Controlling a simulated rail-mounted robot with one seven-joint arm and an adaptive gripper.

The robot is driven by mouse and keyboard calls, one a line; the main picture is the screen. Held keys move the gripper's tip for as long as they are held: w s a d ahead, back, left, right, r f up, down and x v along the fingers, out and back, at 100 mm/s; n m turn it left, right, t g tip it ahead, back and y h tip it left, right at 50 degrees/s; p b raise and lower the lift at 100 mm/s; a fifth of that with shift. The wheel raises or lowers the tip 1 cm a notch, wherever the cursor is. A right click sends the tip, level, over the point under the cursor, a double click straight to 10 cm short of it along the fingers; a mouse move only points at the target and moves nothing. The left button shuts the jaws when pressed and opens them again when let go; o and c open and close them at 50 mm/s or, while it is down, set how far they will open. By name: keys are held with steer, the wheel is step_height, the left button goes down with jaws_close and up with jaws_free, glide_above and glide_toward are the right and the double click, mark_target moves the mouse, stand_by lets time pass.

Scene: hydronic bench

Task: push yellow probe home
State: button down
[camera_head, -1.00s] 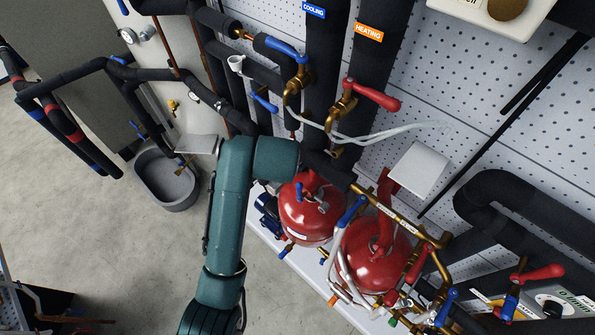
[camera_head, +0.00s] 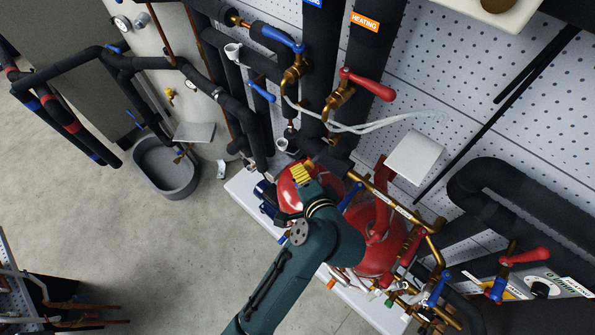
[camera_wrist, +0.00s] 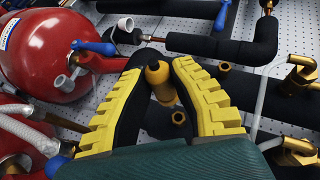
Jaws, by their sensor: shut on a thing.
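The yellow probe (camera_wrist: 159,82) shows in the wrist view between the two fingers of my gripper (camera_wrist: 156,68). It has a rounded yellow body with a narrower neck toward the fingertips. My gripper's yellow ribbed fingers with black inner pads are shut on it. In the head view my gripper (camera_head: 302,173) is over the left red vessel, close to the dark pipes. The probe cannot be made out clearly there. Its far end and any socket for it are hidden or too small to tell.
A red vessel (camera_wrist: 55,50) with a blue-handled valve (camera_wrist: 95,47) is left of the fingers. Brass fittings (camera_wrist: 298,75) are at the right. Black insulated pipes (camera_wrist: 215,48) cross ahead. A red-handled valve (camera_head: 367,84) and pale tubing (camera_head: 385,122) are above my gripper. A grey tub (camera_head: 166,170) stands on open floor.

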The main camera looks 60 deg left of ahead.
mark_target(313, 163)
steer(key=shift+r+p, duration=0.15)
steer(key=shift+p, duration=0.2)
steer(key=shift+w+a, duration=0.1)
steer(key=shift+w, duration=0.2)
steer(key=w, duration=0.2)
steer(key=w+a+b, duration=0.1)
steer(key=shift+w+a, duration=0.2)
steer(key=shift+w, duration=0.15)
steer(key=shift+p, duration=0.45)
steer(key=shift+w+a+b, duration=0.25)
steer(key=shift+w+b, duration=0.05)
steer(key=shift+w, duration=0.35)
steer(key=shift+w+a+b, duration=0.25)
steer(key=shift+w+b, duration=0.05)
steer(key=shift+w, duration=0.35)
steer(key=shift+w+a+b, duration=0.25)
steer(key=shift+w+b, duration=0.05)
steer(key=shift+w, duration=0.35)
